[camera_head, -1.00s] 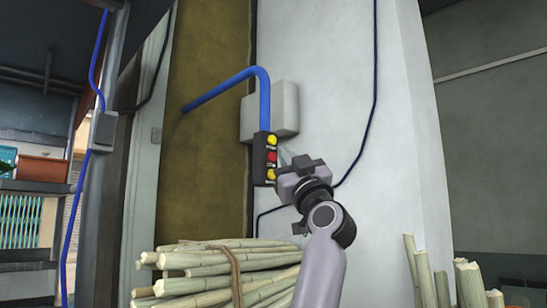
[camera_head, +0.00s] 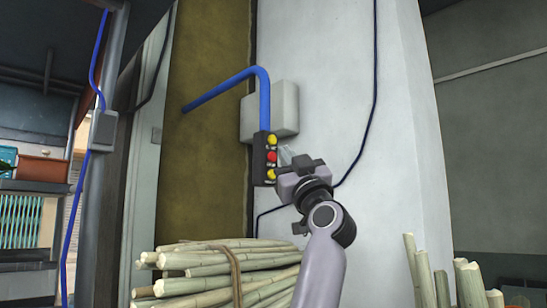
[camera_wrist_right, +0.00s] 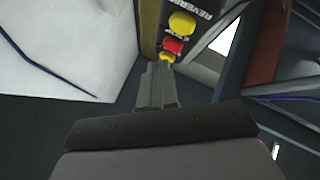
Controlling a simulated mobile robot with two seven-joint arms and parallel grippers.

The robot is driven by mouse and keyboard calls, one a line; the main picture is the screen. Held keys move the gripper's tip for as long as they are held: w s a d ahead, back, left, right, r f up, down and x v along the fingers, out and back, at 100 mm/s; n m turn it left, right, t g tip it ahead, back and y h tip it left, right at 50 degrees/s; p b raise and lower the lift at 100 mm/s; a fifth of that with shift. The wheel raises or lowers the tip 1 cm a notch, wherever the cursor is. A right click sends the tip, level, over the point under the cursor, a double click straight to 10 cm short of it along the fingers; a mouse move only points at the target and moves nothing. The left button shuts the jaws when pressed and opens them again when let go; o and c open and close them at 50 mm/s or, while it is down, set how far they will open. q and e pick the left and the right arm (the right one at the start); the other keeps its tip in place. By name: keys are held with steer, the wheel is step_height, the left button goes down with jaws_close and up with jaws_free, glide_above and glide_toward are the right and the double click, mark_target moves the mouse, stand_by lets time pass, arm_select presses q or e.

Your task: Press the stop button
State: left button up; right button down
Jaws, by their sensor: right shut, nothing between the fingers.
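The dark button box (camera_head: 260,160) hangs at the end of a blue conduit by the wall. It carries a red button (camera_head: 272,157) between two yellow buttons (camera_head: 272,140). I take the red one as the stop button; its label is not readable. My right gripper (camera_head: 285,156) is shut and empty, its tips just right of the red button. In the right wrist view, the closed fingers (camera_wrist_right: 158,80) point up toward the red button (camera_wrist_right: 172,45) and the lower yellow button (camera_wrist_right: 167,57). I cannot tell whether they touch a button. My left gripper is not in view.
A grey box (camera_head: 285,110) is mounted on the white wall behind the buttons. A tied bundle of cane (camera_head: 200,270) lies below. More cane stalks (camera_head: 425,275) stand at the lower right. A grey post (camera_head: 103,200) with a blue cable stands at the left.

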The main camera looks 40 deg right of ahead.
steer(key=shift+w, duration=0.1)
stand_by(0.3)
steer(key=shift+w, duration=0.35)
steer(key=shift+w+p, duration=0.35)
steer(key=shift+w, duration=0.1)
stand_by(0.6)
stand_by(0.4)
steer(key=shift+s+b, duration=0.35)
steer(key=shift+s, duration=0.45)
steer(key=shift+s, duration=0.1)
steer(key=s, duration=0.2)
steer(key=s+b, duration=0.1)
steer(key=s, duration=0.2)
steer(key=shift+d, duration=0.2)
